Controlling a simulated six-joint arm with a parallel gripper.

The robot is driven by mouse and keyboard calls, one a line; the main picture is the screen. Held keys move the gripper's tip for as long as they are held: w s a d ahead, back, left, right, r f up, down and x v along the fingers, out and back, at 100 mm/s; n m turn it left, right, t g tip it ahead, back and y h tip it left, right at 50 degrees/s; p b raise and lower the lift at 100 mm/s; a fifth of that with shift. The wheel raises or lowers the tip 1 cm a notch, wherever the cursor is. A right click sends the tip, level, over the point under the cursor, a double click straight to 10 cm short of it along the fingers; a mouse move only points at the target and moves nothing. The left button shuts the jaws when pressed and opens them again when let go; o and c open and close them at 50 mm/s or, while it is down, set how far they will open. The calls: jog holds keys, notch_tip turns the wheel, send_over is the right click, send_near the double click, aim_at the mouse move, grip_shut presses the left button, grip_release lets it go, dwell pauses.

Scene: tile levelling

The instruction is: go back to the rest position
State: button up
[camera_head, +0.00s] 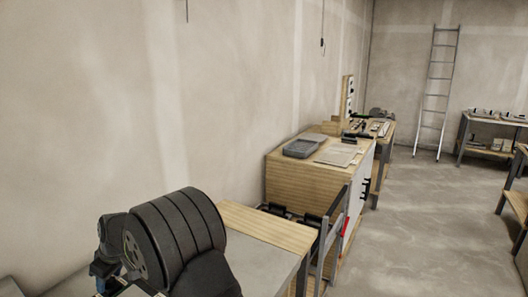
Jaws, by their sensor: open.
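My gripper's fingers cannot be made out in the head view. Dark parts of my own arm, with a large black ribbed cylinder, fill the lower left corner. They stand in front of the near end of a workbench (268,228) with a light wood top and a grey surface. What lies behind them is hidden.
A wooden cabinet (300,181) along the wall carries a grey case (303,148) and papers (338,155). A farther bench holds tools. A ladder (436,90) leans on the back wall. Benches stand at right. The concrete floor (420,215) between is clear.

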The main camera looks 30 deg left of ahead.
jog(key=shift+n, duration=0.6)
jog(key=shift+o, duration=0.4)
